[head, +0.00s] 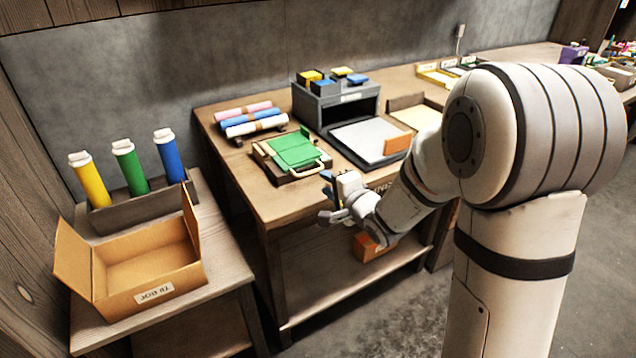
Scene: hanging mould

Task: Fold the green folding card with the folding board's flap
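The green folding card (294,149) lies on the wooden folding board (262,158) near the left end of the workbench. A pale curved handle (308,170) shows at the board's front right edge and looks like part of its flap. The card looks mostly flat, but I cannot tell whether any part of it is folded. My gripper (325,198) is in front of the bench edge, to the lower right of the board and apart from it. Its fingers look spread, with nothing visible between them.
Rolled sheets (250,119) lie behind the board. A grey box (337,105) and a flat tray (368,140) stand to its right. An open carton (150,280) and coloured tubes (130,165) are on the left table. An orange box (370,247) sits on the shelf below.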

